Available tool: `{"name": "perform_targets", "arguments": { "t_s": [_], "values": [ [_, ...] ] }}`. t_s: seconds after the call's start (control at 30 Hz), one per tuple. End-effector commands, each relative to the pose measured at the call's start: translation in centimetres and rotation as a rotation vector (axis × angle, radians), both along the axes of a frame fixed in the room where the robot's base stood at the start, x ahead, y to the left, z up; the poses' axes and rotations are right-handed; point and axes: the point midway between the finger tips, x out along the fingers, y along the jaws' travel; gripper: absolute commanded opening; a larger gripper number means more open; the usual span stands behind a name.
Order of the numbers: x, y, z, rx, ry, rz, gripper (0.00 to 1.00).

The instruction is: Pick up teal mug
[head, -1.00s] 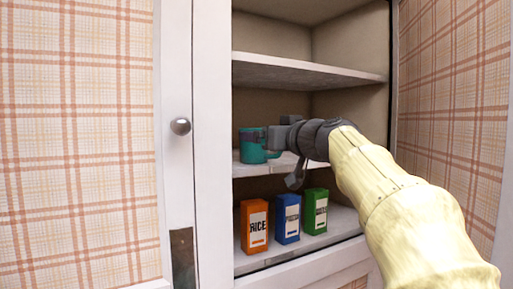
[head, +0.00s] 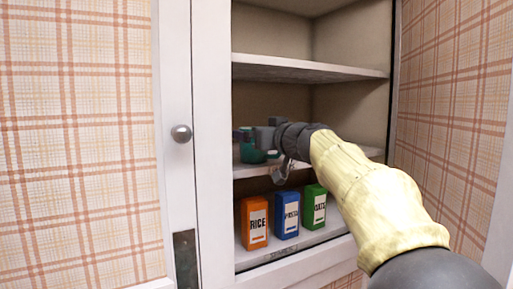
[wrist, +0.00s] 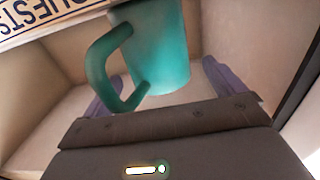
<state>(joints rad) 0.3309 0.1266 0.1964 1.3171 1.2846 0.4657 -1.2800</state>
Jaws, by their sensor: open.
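The teal mug (head: 248,156) stands on the middle shelf of the cupboard, near its left side, partly hidden behind my gripper (head: 257,138). In the wrist view the mug (wrist: 163,50) is large and close, with its handle on the left, and its top is cut off by the frame edge. My gripper (wrist: 160,82) is open, with one finger on each side of the mug. The left finger is close to the handle. I cannot tell whether either finger touches the mug.
The middle shelf (head: 240,171) is otherwise clear. An upper shelf (head: 305,69) lies above. An orange rice box (head: 254,223), a blue box (head: 287,215) and a green box (head: 315,206) stand below. The white cupboard frame (head: 212,110) is close on the left.

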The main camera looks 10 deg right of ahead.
Motion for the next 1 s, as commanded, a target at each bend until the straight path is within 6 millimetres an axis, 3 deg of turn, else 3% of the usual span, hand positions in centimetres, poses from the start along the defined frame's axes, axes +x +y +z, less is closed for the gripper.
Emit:
{"name": "perform_targets", "arguments": {
  "t_s": [0.17,0.43,0.77,1.0],
  "values": [
    [0.0,0.0,0.0,0.0,0.0,0.0,0.93],
    [0.0,0.0,0.0,0.0,0.0,0.0,0.4],
    [0.0,0.0,0.5,0.0,-0.002,0.0,0.39],
    [-0.1,0.0,3.2,-0.003,-0.005,0.0,0.39]
  ]
}}
